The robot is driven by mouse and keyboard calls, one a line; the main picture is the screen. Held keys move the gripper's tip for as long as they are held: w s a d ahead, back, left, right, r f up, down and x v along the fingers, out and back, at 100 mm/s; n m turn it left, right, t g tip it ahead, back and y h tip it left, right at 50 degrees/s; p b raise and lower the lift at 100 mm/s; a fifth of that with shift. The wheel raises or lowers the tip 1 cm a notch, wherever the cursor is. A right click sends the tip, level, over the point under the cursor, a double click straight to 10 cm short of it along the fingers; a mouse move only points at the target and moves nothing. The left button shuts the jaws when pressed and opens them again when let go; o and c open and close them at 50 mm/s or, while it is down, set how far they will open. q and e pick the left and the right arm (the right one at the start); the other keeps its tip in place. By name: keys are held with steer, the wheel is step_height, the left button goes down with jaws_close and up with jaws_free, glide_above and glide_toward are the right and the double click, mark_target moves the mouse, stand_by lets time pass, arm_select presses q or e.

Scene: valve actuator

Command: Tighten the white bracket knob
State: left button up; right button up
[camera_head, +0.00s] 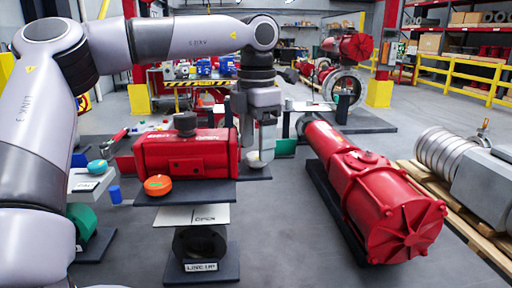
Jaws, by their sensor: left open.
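A small pale knob (256,163), which looks like the white bracket knob, shows low behind the right end of the red actuator body (188,155). My left gripper (257,146) points down directly above this knob, with its fingers close to it. The jaws are open. The fingers partly cover the bracket behind, and I cannot tell whether they touch the knob. My right gripper is not in view.
An orange knob (158,184) sits before the red actuator. A teal knob (97,167) is on a stand at left. A large red cylinder (375,200) lies at right, beside a pallet (468,212). Clear floor shows at the front, right of centre.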

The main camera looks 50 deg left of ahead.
mark_target(257, 155)
arm_select(q)
steer(key=shift+f, duration=0.9)
steer(key=c, duration=1.1)
steer(key=shift+o, duration=0.2)
steer(key=shift+m, duration=2.2)
steer(key=o, duration=1.1)
steer(key=shift+c, duration=0.2)
steer(key=shift+r, duration=3.65)
steer(key=shift+f, duration=0.1)
